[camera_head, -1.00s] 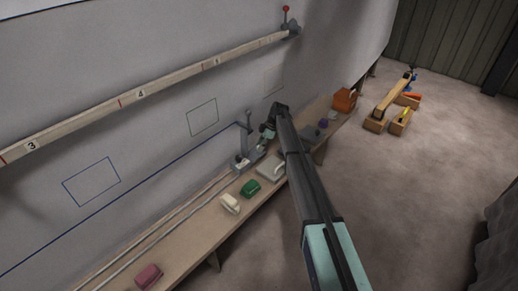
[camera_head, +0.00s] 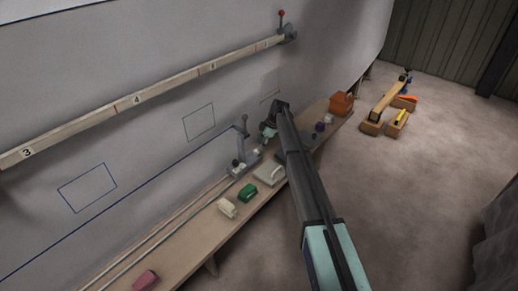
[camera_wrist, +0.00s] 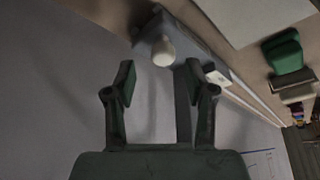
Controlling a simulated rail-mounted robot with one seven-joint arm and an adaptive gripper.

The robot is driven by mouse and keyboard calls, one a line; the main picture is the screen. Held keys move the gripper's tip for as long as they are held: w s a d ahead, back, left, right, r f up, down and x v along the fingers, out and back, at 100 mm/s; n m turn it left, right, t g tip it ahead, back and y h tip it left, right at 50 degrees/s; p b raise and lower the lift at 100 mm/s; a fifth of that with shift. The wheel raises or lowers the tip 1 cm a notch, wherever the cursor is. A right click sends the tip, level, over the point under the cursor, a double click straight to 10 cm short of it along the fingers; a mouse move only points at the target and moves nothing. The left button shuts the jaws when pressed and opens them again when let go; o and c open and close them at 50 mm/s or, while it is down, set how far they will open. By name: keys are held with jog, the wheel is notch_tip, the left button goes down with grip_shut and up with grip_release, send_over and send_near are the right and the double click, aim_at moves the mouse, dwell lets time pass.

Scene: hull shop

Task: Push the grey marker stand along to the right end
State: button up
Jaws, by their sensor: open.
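The grey marker stand (camera_head: 242,150) stands upright on the bench ledge against the wall, with a low base at its foot. A blue line on the wall runs up to it from the left. My gripper (camera_head: 267,131) is just right of the stand, close to the wall; I cannot tell if they touch. In the wrist view my gripper (camera_wrist: 159,82) is open. A grey bar, probably part of the stand, shows between the fingers near the right one. A pale rounded knob (camera_wrist: 163,51) lies beyond the fingertips.
The bench (camera_head: 195,235) runs along the wall. A pale block (camera_head: 228,208), a green block (camera_head: 248,192), a grey flat item (camera_head: 269,174) and a pink block (camera_head: 145,280) lie along it. An orange box (camera_head: 341,104) stands at the far right end. A numbered rail (camera_head: 180,79) is above.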

jog(key=v, duration=0.8)
jog(key=shift+d+r, duration=0.15)
jog(key=shift+r, duration=0.05)
jog(key=s+d+f+m+h, duration=0.1)
jog(key=s+d+f+m, duration=0.5)
jog(key=s, duration=1.2)
jog(key=s+d+f+m+h, duration=0.25)
jog(key=s+d+m, duration=0.35)
jog(key=s, duration=1.1)
jog(key=s+d+f+m+h, duration=0.1)
jog(key=s+d+f+m, duration=0.55)
jog(key=s, duration=1.15)
jog(key=s+f+g, duration=0.2)
jog(key=s+f, duration=0.3)
jog(key=s, duration=0.4)
jog(key=s+a+f+g, duration=0.1)
jog(key=s+f+g, duration=0.1)
jog(key=s+f, duration=0.4)
jog(key=s+a+f+g, duration=0.1)
jog(key=s+f, duration=0.5)
jog(key=s, duration=0.6)
jog(key=shift+s+a+m+g, duration=0.2)
jog(key=shift+s+m+g, duration=0.2)
jog(key=shift+g, duration=0.2)
